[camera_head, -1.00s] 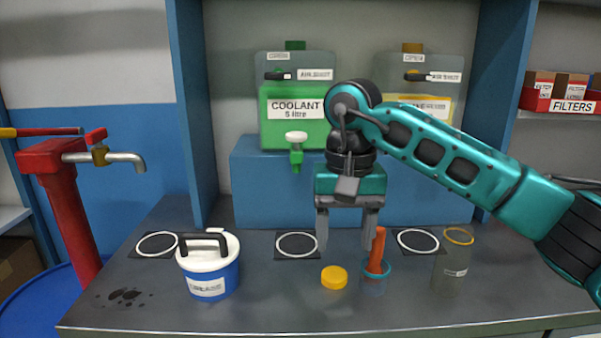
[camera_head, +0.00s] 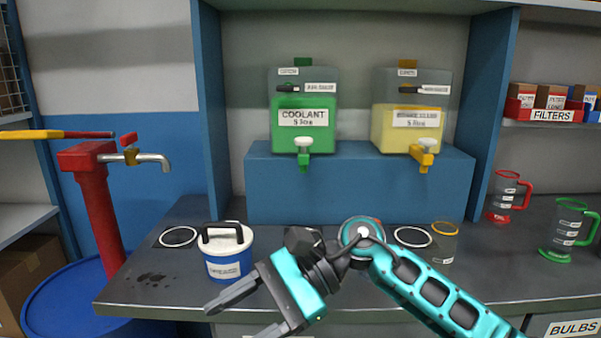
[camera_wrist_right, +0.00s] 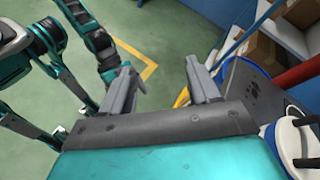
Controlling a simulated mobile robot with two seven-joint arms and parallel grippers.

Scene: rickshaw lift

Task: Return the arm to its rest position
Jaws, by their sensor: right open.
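My right arm comes in from the lower right of the head view, folded low in front of the bench. My right gripper (camera_head: 244,314) is open and empty, its fingers pointing left and a little down, in front of the bench's front edge. In the right wrist view its two fingers (camera_wrist_right: 162,92) stand apart over the green floor, with nothing between them. My left gripper is not in the head view. Teal arm parts of mine show at the left of the right wrist view.
A blue-and-white tub (camera_head: 229,262) stands on the dark bench (camera_head: 150,270) close behind my gripper. A red pump (camera_head: 95,205) stands left over a blue drum (camera_head: 65,305). Coolant (camera_head: 303,125) and yellow (camera_head: 410,125) tanks stand at the back. Jugs (camera_head: 506,195) stand right.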

